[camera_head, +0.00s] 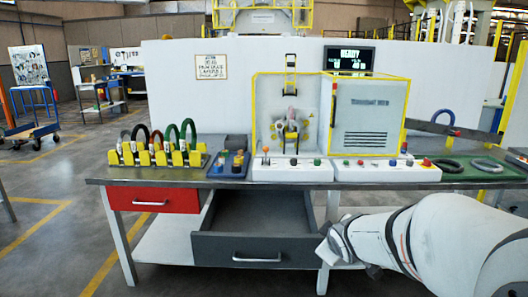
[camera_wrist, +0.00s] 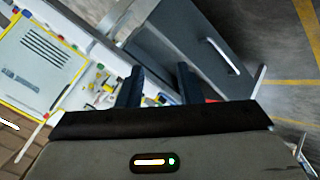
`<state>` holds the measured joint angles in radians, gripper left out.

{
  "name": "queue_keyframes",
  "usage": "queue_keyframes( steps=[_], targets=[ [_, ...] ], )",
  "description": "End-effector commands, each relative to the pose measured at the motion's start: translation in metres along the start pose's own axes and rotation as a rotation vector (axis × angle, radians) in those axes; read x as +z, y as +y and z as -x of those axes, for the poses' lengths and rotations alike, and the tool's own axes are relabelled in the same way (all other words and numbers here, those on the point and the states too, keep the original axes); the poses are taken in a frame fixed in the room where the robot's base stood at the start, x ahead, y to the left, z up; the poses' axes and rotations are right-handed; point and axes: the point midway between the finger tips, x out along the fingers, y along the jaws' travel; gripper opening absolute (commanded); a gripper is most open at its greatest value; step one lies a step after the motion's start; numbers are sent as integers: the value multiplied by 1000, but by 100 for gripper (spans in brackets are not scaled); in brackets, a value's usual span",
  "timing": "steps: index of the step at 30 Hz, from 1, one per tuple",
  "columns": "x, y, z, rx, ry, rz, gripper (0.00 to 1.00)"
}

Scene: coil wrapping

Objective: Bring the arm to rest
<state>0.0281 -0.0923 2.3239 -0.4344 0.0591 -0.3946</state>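My arm (camera_head: 430,240) reaches in from the lower right in the head view, in front of the workbench. My gripper (camera_wrist: 160,78) shows in the wrist view with its two dark fingers apart and nothing visible between them. In the head view the gripper end (camera_head: 338,246) is small, near the right side of the open grey drawer (camera_head: 262,248); its fingers are not clear there. The grey drawer also shows in the wrist view (camera_wrist: 190,45), beyond the fingers. I cannot tell the exact gap between gripper and drawer.
The workbench (camera_head: 120,183) carries a yellow coil rack (camera_head: 158,158), a tool tray (camera_head: 229,165), a yellow-framed wrapping machine (camera_head: 368,115) and a green mat (camera_head: 455,176) with rings. A red drawer (camera_head: 152,200) is shut.

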Motion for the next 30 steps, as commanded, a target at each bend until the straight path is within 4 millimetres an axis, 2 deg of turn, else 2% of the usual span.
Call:
queue_keyframes(
  steps=[1,5,9,12,15,20,30],
  targets=[
    [-4,13,38,-15,-54,-76,32],
    [10,8,103,-82,-213,-299,32],
    [22,-8,172,-166,-372,-517,32],
    [26,-22,211,-222,-463,-633,32],
    [29,-33,238,-265,-529,-711,32],
    [34,-44,254,-297,-579,-763,32],
    [35,-45,253,-298,-581,-765,32]
  ],
)
